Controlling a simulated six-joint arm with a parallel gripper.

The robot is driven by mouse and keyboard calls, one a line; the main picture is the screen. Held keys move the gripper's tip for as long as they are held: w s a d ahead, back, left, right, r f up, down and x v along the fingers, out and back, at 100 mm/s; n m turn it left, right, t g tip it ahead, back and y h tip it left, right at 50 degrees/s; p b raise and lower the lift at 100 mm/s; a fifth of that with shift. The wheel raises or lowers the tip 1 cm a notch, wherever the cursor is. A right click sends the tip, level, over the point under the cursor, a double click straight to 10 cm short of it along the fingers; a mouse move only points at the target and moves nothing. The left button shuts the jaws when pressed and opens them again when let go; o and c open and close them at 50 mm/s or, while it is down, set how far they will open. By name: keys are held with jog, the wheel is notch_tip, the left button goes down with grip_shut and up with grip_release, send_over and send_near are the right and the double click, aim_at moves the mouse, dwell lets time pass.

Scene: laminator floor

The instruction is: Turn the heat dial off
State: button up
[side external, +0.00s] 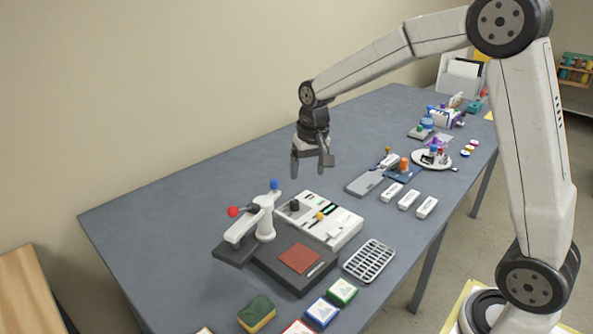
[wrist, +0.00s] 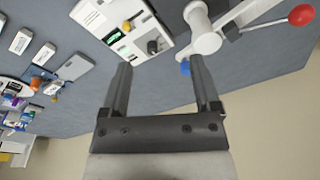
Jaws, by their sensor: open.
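A white control unit (side external: 330,222) lies on the grey table, beside a white press arm. A black round knob (side external: 294,205), which looks like the heat dial, stands at its left end. In the wrist view the black knob (wrist: 153,47) shows just beyond the fingertips, between them. A yellow-orange control (side external: 320,216) sits farther along the unit; it also shows in the wrist view (wrist: 127,26). My gripper (side external: 311,168) is open and empty, pointing down above the table and apart from the unit. The knob's setting is too small to read.
A dark plate with a red-brown pad (side external: 300,259) and a wire rack (side external: 370,260) lie in front. Bare table lies behind the unit.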

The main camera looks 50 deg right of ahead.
jog(key=w+d+f+m+g, duration=0.1)
jog(key=w+d+f+m, duration=0.1)
jog(key=w+d+m, duration=0.55)
jog(key=n, duration=0.2)
send_over(295, 200)
notch_tip(295, 200, down, 11)
jog(key=shift+a+r, duration=0.1)
jog(key=shift+a, duration=0.05)
jog(key=shift+f, duration=3.95)
jog(key=shift+c, duration=0.2)
grip_shut()
